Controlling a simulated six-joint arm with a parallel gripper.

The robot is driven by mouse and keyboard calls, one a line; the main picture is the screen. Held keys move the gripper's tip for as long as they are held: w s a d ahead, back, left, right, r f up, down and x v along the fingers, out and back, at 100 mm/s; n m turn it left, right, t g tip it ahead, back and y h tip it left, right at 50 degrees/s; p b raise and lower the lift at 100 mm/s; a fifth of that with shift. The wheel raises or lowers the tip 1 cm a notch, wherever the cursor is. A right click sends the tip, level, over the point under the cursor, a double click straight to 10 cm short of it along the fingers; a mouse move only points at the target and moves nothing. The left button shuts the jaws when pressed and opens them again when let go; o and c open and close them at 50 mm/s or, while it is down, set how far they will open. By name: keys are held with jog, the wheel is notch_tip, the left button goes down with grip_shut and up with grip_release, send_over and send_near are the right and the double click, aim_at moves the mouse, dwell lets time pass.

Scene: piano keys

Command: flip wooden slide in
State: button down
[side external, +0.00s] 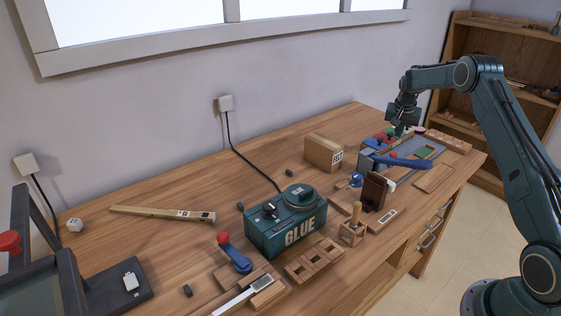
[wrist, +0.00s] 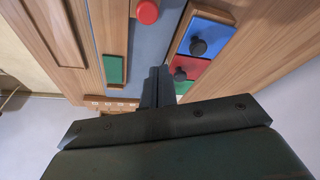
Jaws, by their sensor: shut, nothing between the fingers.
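My gripper (wrist: 158,88) is shut and empty, its fingers pointing down over a grey surface (wrist: 150,50). In the side view my gripper (side external: 402,130) is at the far right end of the bench, over the grey device (side external: 425,149). Beside the fingers on the right is a wooden-edged holder with a blue block (wrist: 205,36), a red block (wrist: 188,68) and a green one; the blue and red blocks have dark knobs. A green block (wrist: 115,69) lies on the left. I cannot tell which wooden part is the slide.
A red knob (wrist: 147,12) stands at the top of the wrist view. A blue lever (side external: 400,161) crosses the device's near side. A cardboard box (side external: 323,152), a green glue machine (side external: 286,220) and small wooden parts crowd the bench. The bench's back left is mostly clear.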

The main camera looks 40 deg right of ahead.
jog(key=shift+v, duration=2.7)
jog(key=s+a+r+n+t+y, duration=0.1)
jog(key=s+a+r+n, duration=0.3)
jog(key=a+r, duration=0.75)
jog(key=s+a+r+n+t, duration=0.15)
jog(key=s+a+r, duration=0.5)
jog(key=a, duration=0.75)
jog(key=s+a+n+y, duration=0.1)
jog(key=s+a+n, duration=0.2)
jog(key=s+a, duration=0.5)
jog(key=s+a+f+n+t+y, duration=0.1)
jog(key=s+a+n, duration=0.3)
jog(key=s+a, duration=0.4)
jog(key=s, duration=0.6)
jog(key=shift+s+a+f+y, duration=0.15)
jog(key=shift+s+f+y, duration=0.05)
jog(key=shift+s+y, duration=0.1)
